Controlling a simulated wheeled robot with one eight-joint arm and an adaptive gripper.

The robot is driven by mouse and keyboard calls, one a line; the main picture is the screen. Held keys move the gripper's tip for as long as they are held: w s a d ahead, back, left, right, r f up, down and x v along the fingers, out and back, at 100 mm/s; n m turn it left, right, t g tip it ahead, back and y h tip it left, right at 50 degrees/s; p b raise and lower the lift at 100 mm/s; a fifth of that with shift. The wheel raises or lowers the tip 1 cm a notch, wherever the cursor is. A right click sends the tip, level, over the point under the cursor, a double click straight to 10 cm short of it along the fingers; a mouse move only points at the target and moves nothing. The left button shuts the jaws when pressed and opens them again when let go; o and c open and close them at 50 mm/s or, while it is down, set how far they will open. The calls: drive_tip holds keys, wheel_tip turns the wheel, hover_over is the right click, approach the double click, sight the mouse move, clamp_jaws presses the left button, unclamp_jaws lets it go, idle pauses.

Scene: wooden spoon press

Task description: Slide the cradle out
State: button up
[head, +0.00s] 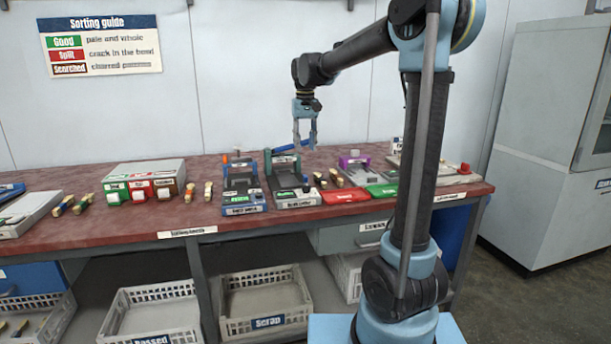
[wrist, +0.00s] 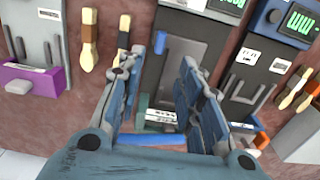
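My gripper (head: 304,138) hangs open and empty above the back of the middle press (head: 290,190), its fingers pointing down. In the wrist view the two open fingers (wrist: 165,85) stand apart over that press, with a dark grey plate (wrist: 178,60) on its bed between and beyond them. I cannot tell for sure which part is the cradle. A blue bar (head: 291,146) at the back of the press lies close to my fingertips; it also shows in the wrist view (wrist: 150,138). The fingers hide part of the press.
A second press (head: 241,190) with an orange knob stands to the left, a purple-clamped fixture (head: 356,168) to the right. Wooden spoons (head: 322,180) lie between. Red (head: 344,196) and green (head: 382,190) pads lie along the front. Bins (head: 265,302) stand below the bench.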

sight(305, 175)
wheel_tip(305, 175, down, 12)
drive_tip(key=shift+r, duration=0.15)
idle(0.3)
clamp_jaws()
